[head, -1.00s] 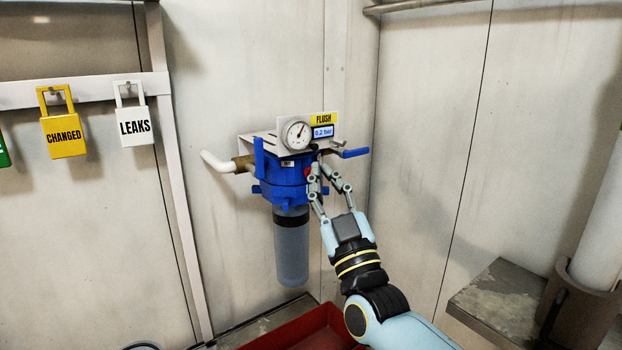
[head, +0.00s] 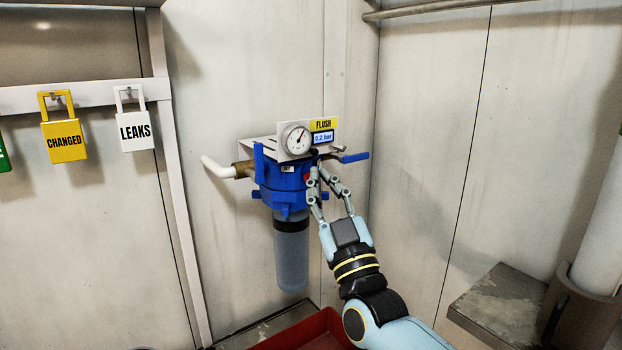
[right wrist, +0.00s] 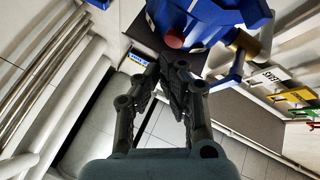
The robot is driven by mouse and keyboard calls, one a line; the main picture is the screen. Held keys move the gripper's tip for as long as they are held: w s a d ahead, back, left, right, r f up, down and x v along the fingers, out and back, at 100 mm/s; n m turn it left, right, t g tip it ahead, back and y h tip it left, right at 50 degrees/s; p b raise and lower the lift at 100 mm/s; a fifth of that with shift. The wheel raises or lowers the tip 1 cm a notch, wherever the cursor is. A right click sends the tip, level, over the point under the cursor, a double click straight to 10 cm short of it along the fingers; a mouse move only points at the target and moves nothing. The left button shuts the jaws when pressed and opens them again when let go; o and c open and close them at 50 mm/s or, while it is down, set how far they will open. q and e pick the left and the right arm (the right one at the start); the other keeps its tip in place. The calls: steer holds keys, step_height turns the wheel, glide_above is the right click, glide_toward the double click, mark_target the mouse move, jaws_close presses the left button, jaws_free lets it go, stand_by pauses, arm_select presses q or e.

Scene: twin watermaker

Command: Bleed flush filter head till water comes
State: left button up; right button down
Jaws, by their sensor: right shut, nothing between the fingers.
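The blue flush filter head (head: 283,200) is on the wall under a yellow FLUSH label (head: 323,124). A round gauge (head: 297,139) and a display reading 0.2 bar (head: 323,137) sit above it. A grey translucent bowl (head: 291,262) hangs below, apparently without visible water. A red knob or button (right wrist: 173,39) shows on the blue body in the right wrist view. My right gripper (head: 318,168) is shut and empty, its fingertips close to the head's right side. The same fingertips (right wrist: 172,66) lie just below the red part in the wrist view; contact is unclear. My left gripper is out of view.
One blue lever (head: 258,160) stands upright at the left; another (head: 354,157) points right, just above my fingers. A white pipe (head: 216,164) enters from the left. A red tray (head: 300,333) lies below. CHANGED (head: 63,140) and LEAKS (head: 135,130) tags hang on a rail.

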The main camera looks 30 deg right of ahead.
steer(key=shift+w, duration=0.2)
stand_by(0.4)
steer(key=shift+w, duration=0.25)
steer(key=shift+w, duration=0.45)
stand_by(0.6)
steer(key=shift+s, duration=0.15)
steer(key=shift+s+p, duration=0.3)
steer(key=shift+s, duration=0.45)
steer(key=s+p, duration=0.2)
steer(key=s, duration=0.3)
steer(key=shift+d, duration=0.2)
